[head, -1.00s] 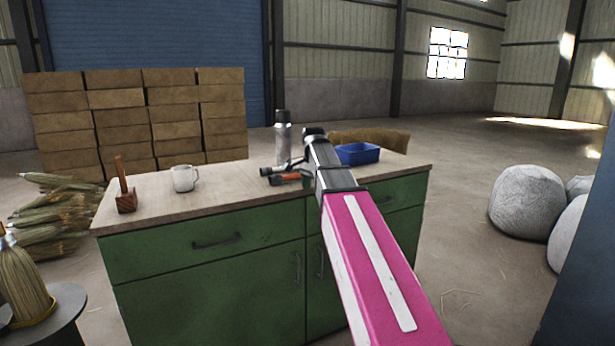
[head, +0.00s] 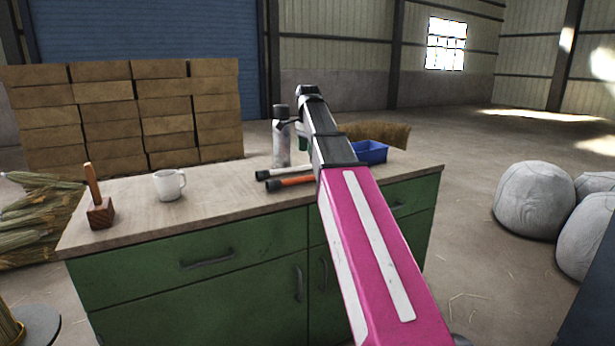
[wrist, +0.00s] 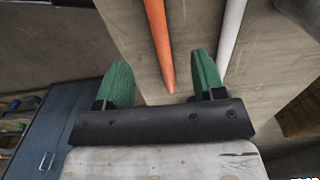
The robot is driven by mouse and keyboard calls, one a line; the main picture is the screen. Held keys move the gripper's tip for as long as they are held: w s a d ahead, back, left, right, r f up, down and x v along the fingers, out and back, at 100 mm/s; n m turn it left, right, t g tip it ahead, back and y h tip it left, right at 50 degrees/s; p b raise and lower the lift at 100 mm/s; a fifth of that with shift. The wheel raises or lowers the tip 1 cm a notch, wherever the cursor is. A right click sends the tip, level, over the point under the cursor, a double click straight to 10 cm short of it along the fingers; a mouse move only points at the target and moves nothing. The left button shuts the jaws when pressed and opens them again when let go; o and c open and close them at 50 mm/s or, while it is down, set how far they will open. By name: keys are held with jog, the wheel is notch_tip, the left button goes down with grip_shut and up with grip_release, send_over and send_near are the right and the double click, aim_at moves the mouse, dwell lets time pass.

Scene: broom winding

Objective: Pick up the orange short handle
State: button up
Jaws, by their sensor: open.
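The orange short handle (head: 291,182) lies on the countertop with a dark end at its left, beside a white handle (head: 290,174). In the wrist view the orange handle (wrist: 160,45) runs down from the top edge, its near end in line with the gap between my green fingers. The white handle (wrist: 230,35) runs to the right of the right finger. My gripper (wrist: 162,78) is open and nothing is held. In the head view my arm mostly hides the gripper; a bit of green finger shows above the counter. The height gap to the handle is unclear.
Straw bundles (head: 40,215) are at left. Counter between mug and handles is clear.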

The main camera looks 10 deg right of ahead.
aim_at(310, 176)
jog(key=shift+w+f, duration=0.15)
jog(key=shift+f, duration=0.05)
notch_tip(310, 176, down, 5)
jog(key=shift+s+d+f, duration=0.15)
jog(key=shift+f, duration=1.2)
jog(key=shift+s+d+f, duration=0.1)
jog(key=shift+d+f, duration=0.05)
jog(key=shift+f, duration=1.2)
grip_shut()
